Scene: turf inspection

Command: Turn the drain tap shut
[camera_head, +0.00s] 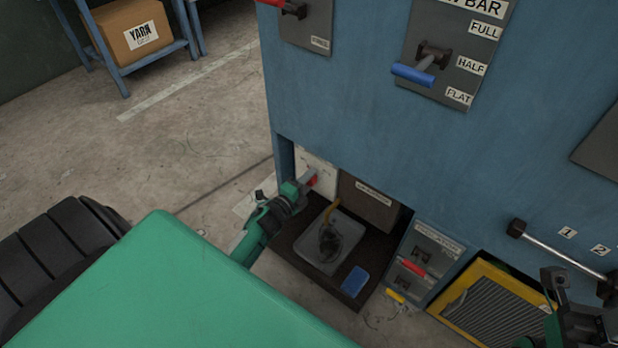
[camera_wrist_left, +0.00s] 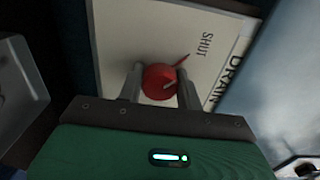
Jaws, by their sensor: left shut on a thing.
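The drain tap is a round red knob (camera_wrist_left: 159,82) on a pale plate (camera_wrist_left: 122,35) marked SHUT and DRAIN in the left wrist view. A thin red pointer sticks out from the knob toward the upper right, near the word SHUT. My left gripper (camera_wrist_left: 160,88) has one finger on each side of the knob and is shut on it. In the head view the same gripper (camera_head: 309,178) reaches into the low opening of the blue machine, and a bit of red shows at its tips. My right gripper (camera_head: 575,290) is at the lower right, apart from the tap; its jaws are unclear.
Beside the tap, the opening holds a grey tray (camera_head: 303,257), a brown box (camera_head: 368,204) and a blue block (camera_head: 354,281). A red-handled switch panel (camera_head: 424,254) and a yellow-framed grille (camera_head: 497,306) are to the right.

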